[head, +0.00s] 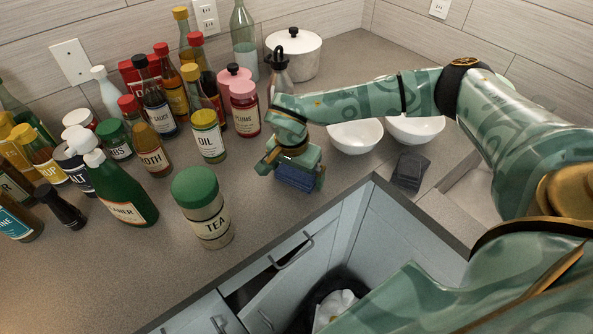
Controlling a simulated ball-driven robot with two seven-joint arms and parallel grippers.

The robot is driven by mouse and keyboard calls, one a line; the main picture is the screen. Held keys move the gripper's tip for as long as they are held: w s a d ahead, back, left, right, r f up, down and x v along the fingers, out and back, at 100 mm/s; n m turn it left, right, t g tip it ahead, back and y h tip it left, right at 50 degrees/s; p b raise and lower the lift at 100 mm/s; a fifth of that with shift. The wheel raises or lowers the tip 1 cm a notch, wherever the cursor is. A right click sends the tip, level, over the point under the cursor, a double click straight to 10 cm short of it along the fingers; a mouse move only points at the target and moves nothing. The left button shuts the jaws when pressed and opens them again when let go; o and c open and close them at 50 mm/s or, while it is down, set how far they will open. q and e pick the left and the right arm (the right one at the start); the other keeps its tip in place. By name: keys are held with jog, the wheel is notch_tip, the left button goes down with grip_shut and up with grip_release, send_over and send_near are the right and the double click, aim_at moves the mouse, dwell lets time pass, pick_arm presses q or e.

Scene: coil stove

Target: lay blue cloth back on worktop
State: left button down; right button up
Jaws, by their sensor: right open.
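The blue cloth (295,179) is a small folded, dark blue piece, low at my right gripper near the worktop's front edge. It appears to rest on the grey worktop (262,225), though the gripper hides part of it and its underside. My right gripper (292,174) is open, pointing down, with its fingers at either side of the cloth. I cannot tell whether the fingers touch it. My left gripper is out of view.
A green-lidded TEA jar (208,215) and several bottles and jars crowd the left. Two white bowls (355,136) and a dark grey folded cloth (410,171) lie to the right. A lidded white pot (296,55) stands behind.

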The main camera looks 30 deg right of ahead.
aim_at(293, 177)
notch_tip(293, 177, up, 12)
jog(key=a+p, duration=0.1)
jog(key=p, duration=0.1)
jog(key=shift+s+a, duration=0.35)
jog(key=shift+s, duration=0.1)
